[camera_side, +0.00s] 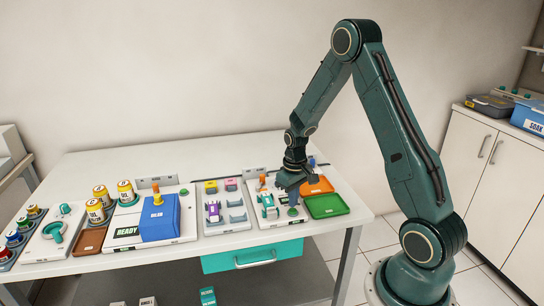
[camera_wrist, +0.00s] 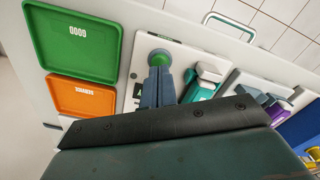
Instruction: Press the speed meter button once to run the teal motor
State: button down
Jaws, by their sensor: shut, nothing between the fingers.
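The speed meter button is a round green cap (camera_wrist: 160,57) on a white panel (camera_wrist: 136,93). In the side view the button (camera_side: 292,211) shows near the panel's front edge. The teal motor (camera_side: 267,202) lies on the same panel, left of the button; it also shows in the wrist view (camera_wrist: 202,86), right of my fingers. My gripper (camera_wrist: 159,72) is shut and empty, fingers pointing down, with its tips at the button's edge in the wrist view. It also shows in the side view (camera_side: 292,197), directly above the button. I cannot tell whether the tips touch it.
A green tray (camera_side: 345,207) and an orange tray (camera_side: 330,185) lie right of the panel. Left of it, a fixture with a purple motor (camera_side: 214,211) stands beside a blue block (camera_side: 160,220). A teal drawer (camera_side: 220,263) hangs below the table front.

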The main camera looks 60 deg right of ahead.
aim_at(292, 211)
jog(key=shift+f, duration=1)
dwell(0.8)
jog(key=shift+r, duration=3.5)
jog(key=s+a+r+n+t, duration=0.1)
jog(key=s+a+r, duration=0.2)
jog(key=a+r, duration=0.4)
jog(key=s+a+r+t, duration=0.2)
jog(key=a+r, duration=0.2)
jog(key=r, duration=0.5)
jog(key=s+a+r+n+t, duration=0.1)
jog(key=s+a+r, duration=0.1)
jog(key=s+a, duration=0.2)
jog(key=s+a+r+n+t, duration=0.1)
jog(key=s+a+r, duration=0.2)
jog(key=s, duration=0.6)
jog(key=shift+a+r+t, duration=0.15)
jog(key=shift+a+t, duration=0.15)
jog(key=shift+a, duration=0.4)
